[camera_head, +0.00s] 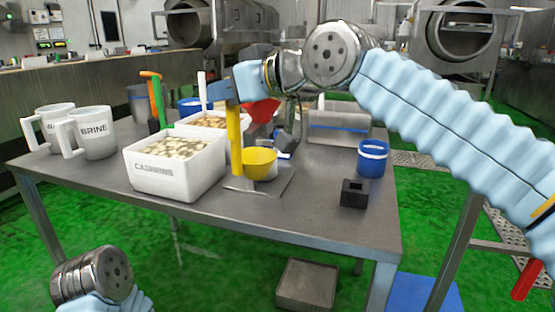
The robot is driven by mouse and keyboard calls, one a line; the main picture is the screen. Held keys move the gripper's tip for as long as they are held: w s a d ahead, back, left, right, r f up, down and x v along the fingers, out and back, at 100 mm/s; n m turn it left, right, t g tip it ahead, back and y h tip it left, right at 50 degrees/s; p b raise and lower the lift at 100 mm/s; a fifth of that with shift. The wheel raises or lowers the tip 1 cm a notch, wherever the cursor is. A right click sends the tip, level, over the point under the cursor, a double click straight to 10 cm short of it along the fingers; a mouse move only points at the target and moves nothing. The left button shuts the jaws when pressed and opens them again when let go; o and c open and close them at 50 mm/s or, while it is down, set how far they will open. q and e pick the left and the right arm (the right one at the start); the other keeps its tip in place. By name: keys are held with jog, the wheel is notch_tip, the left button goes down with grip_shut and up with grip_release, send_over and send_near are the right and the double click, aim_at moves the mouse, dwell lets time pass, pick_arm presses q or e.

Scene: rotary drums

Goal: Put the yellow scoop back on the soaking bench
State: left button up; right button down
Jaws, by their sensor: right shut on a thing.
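The yellow scoop (235,145) stands with its handle upright and its round bowl low. My right gripper (229,91) is shut on the top of its handle. The bowl is over a flat grey plate on the soaking bench (300,215), a grey metal table. I cannot tell whether the bowl touches the plate. My left arm's wrist shows at the bottom left, but its gripper is out of view.
A white CASHEWS tub (160,178) stands just left of the scoop, with another nut tub behind. Two white jugs (92,132) stand at the left. A black block (354,194) and blue bucket (373,160) stand at the right. The bench's front strip is clear.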

jog(key=w+d+f+b, duration=0.1)
jog(key=d+f, duration=0.1)
jog(key=f, duration=0.1)
jog(key=w+d+f+b, duration=0.1)
jog(key=d+f, duration=0.1)
jog(key=f, duration=0.1)
jog(key=w+d+f+b, duration=0.1)
jog(key=d+f, duration=0.1)
jog(key=f, duration=0.1)
jog(key=shift+w+d+f, duration=0.1)
jog(key=shift+d+f, duration=0.05)
jog(key=shift+f, duration=0.3)
pick_arm(q)
jog(key=f, duration=0.1)
jog(key=a+f, duration=0.1)
jog(key=f, duration=0.1)
jog(key=shift+w+a+f, duration=0.15)
jog(key=shift+w+f, duration=0.1)
jog(key=shift+f, duration=0.1)
pick_arm(e)
jog(key=shift+f+b, duration=0.15)
jog(key=shift+b, duration=0.25)
jog(key=c, duration=1)
grip_release()
pick_arm(q)
jog(key=shift+f, duration=0.15)
